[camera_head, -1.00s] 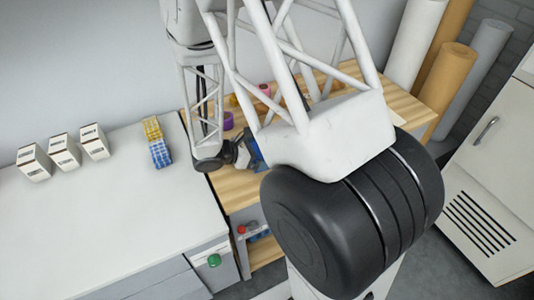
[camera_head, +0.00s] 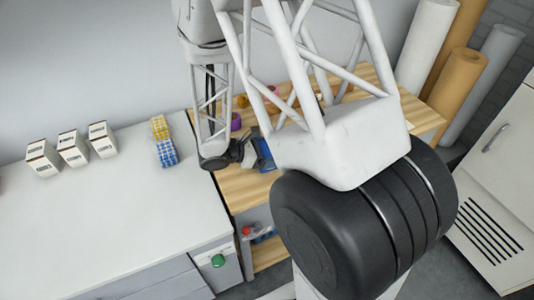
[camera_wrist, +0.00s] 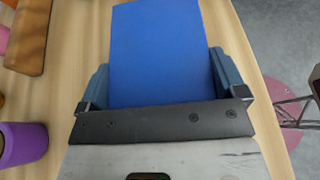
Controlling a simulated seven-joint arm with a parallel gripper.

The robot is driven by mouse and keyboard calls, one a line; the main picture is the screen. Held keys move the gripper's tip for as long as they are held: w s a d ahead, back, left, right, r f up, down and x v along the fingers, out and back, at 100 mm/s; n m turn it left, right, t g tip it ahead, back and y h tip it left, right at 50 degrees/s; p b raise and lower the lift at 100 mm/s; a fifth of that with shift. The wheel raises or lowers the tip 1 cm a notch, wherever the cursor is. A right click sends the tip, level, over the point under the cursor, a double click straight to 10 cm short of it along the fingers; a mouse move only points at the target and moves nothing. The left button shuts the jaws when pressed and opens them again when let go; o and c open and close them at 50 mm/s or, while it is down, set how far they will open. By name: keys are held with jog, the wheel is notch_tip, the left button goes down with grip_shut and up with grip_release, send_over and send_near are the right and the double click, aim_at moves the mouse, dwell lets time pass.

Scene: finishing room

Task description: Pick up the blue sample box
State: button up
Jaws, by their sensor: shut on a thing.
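The blue sample box (camera_wrist: 160,52) fills the middle of the wrist view, its flat blue face between the two grey-blue fingers. My gripper (camera_wrist: 158,70) is shut on it, one finger at each side. In the head view the blue box (camera_head: 264,154) shows only in part, beside the dark gripper (camera_head: 250,153) and partly behind my arm. It is over the wooden bench top (camera_head: 240,190). Whether it touches the wood or is slightly raised I cannot tell.
A purple cylinder (camera_wrist: 22,143) stands left of my gripper on the bench. The white counter (camera_head: 110,210) at left holds several white cartons (camera_head: 73,148) and a yellow-and-blue stack (camera_head: 164,141). Paper rolls (camera_head: 455,85) stand at right. The wrist view shows the bench edge at right.

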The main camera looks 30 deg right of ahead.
notch_tip(320, 180, up, 2)
jog(key=shift+r, duration=0.15)
jog(key=shift+s+r, duration=0.25)
jog(key=shift+r, duration=0.05)
jog(key=s+a+r, duration=0.1)
jog(key=s+a, duration=0.2)
jog(key=s, duration=1.2)
jog(key=shift+r, duration=0.2)
